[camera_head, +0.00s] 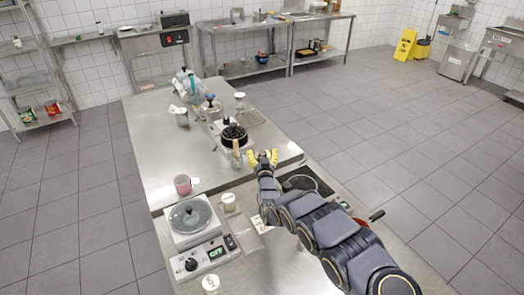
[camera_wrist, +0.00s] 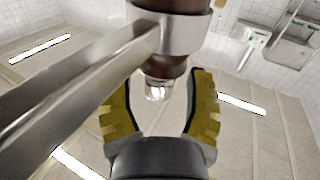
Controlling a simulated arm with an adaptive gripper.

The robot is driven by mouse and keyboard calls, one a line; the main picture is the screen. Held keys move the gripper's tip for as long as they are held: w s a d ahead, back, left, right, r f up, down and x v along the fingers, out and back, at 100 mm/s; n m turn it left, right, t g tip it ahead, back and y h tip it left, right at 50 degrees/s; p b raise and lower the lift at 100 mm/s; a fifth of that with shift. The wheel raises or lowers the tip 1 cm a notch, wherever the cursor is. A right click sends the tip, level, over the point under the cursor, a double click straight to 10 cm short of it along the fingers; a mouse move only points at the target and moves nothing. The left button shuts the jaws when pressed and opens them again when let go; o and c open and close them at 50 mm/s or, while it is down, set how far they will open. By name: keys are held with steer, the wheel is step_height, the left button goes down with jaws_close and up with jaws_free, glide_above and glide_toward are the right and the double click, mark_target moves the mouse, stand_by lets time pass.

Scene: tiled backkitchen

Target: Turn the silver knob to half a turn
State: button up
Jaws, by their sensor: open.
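My gripper (camera_head: 262,155) is open and empty, with its yellow fingers pointing away from the arm over the steel table. In the wrist view my gripper (camera_wrist: 165,80) has its fingers spread to either side of a small shiny silver tip (camera_wrist: 157,90). The tip sits at the end of a brown cylinder held in a metal collar on a flat bar (camera_wrist: 80,85). I cannot tell for sure whether this tip is the silver knob, or whether a finger touches it. In the head view a device with a black round top (camera_head: 234,134) and a tan upright part (camera_head: 237,150) stands just left of the gripper.
A hotplate (camera_head: 187,216) with a black knob (camera_head: 191,265) stands at the near left. A pink cup (camera_head: 182,184) and a pale jar (camera_head: 228,202) are close by. Glassware and stands crowd the far table end.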

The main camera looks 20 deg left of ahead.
steer(key=shift+x, duration=0.75)
jaws_close()
